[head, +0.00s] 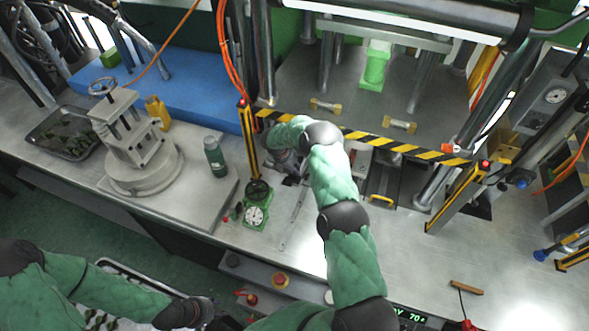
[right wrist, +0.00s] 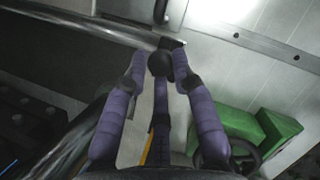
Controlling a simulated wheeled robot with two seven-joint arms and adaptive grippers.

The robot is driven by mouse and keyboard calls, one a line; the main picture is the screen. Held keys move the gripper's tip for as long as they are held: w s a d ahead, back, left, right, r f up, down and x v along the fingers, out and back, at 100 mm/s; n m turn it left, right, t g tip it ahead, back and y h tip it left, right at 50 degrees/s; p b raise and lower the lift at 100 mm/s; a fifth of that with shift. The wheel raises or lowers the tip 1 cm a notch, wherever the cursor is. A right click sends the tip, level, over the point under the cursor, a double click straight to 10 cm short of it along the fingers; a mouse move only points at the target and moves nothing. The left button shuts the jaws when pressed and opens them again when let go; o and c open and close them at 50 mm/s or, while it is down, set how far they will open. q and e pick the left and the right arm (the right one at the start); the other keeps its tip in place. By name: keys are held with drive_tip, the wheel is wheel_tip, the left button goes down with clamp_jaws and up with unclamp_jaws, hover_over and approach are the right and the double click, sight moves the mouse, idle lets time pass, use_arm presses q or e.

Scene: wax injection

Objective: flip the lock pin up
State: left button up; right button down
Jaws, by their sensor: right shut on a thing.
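My right gripper (head: 286,165) is at the machine, left of centre in the head view, partly hidden by my arm. In the right wrist view its purple fingers (right wrist: 161,66) come together around a small dark piece (right wrist: 173,44), which I take to be the lock pin. Most of the pin is hidden by the fingertips, so its exact angle cannot be told. My left gripper (head: 192,313) is low at the left in the head view, away from the machine, and its fingers are not clear.
A green gauge (head: 256,215) stands just left of my right gripper. A yellow-black striped bar (head: 405,148) crosses the press front. A green bottle (head: 214,157) and a clamp fixture (head: 135,135) stand on the left bench. The bench right of the press is mostly clear.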

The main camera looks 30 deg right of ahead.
drive_tip(key=c, duration=1)
unclamp_jaws()
drive_tip(key=shift+s+r, duration=0.1)
drive_tip(key=shift+r, duration=0.1)
drive_tip(key=shift+c, duration=0.2)
drive_tip(key=v, duration=1.2)
